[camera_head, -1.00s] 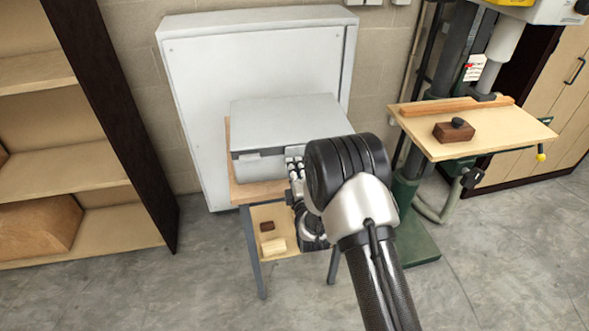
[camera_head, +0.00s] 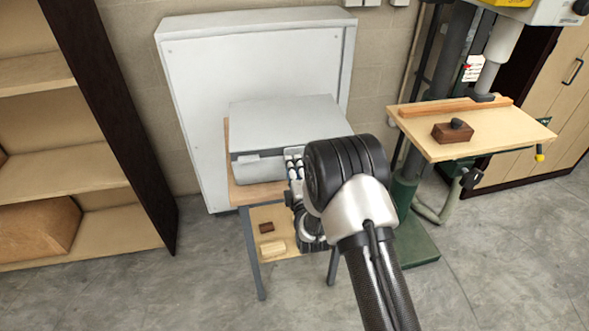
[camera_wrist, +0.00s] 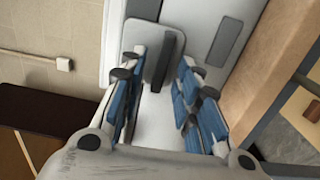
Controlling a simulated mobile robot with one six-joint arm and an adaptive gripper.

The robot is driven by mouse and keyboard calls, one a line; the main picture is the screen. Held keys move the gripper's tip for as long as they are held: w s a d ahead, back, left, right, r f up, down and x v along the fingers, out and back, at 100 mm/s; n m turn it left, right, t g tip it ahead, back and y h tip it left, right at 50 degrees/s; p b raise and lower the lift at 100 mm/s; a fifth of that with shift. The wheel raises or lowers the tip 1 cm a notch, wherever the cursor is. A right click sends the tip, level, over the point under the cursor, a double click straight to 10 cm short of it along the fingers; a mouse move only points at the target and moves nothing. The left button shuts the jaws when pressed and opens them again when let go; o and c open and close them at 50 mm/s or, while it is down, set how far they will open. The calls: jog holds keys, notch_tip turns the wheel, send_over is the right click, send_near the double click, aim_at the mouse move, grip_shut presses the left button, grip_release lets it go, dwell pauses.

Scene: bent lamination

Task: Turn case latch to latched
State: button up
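The grey case (camera_head: 285,122) sits closed-looking on a small wooden-topped table, its dark seam facing me. In the wrist view a grey latch plate with a darker raised bar (camera_wrist: 166,60) stands out from the case front (camera_wrist: 190,25). My gripper (camera_wrist: 160,72) has its blue-padded fingers apart, one on each side of the latch plate. I cannot tell whether either finger touches it. In the head view my gripper (camera_head: 295,165) is at the case's front right, partly hidden by my own wrist. The latch is hidden there.
A white cabinet (camera_head: 190,110) stands close behind. A drill press table (camera_head: 480,130) is at right, shelves (camera_head: 75,183) at left.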

jog(key=v, duration=1.2)
jog(key=w+d+r+m+g+h, duration=0.1)
jog(key=w+d+r+m+g, duration=0.15)
jog(key=r+m, duration=0.35)
jog(key=s+d+r+m+g+h, duration=0.1)
jog(key=s+d+r+m+g, duration=0.4)
jog(key=r, duration=0.3)
jog(key=s+d+r+m+g, duration=0.1)
jog(key=s+d+m, duration=0.1)
jog(key=s, duration=0.8)
jog(key=s+d+r+m+g+h, duration=0.1)
jog(key=s+d+r+m+g, duration=0.1)
jog(key=s, duration=0.8)
jog(key=s+d+r+m+g+h, duration=0.1)
jog(key=s+m, duration=0.4)
jog(key=s, duration=0.5)
jog(key=d+r+g, duration=0.1)
jog(key=d, duration=0.1)
jog(key=shift+d+m, duration=0.4)
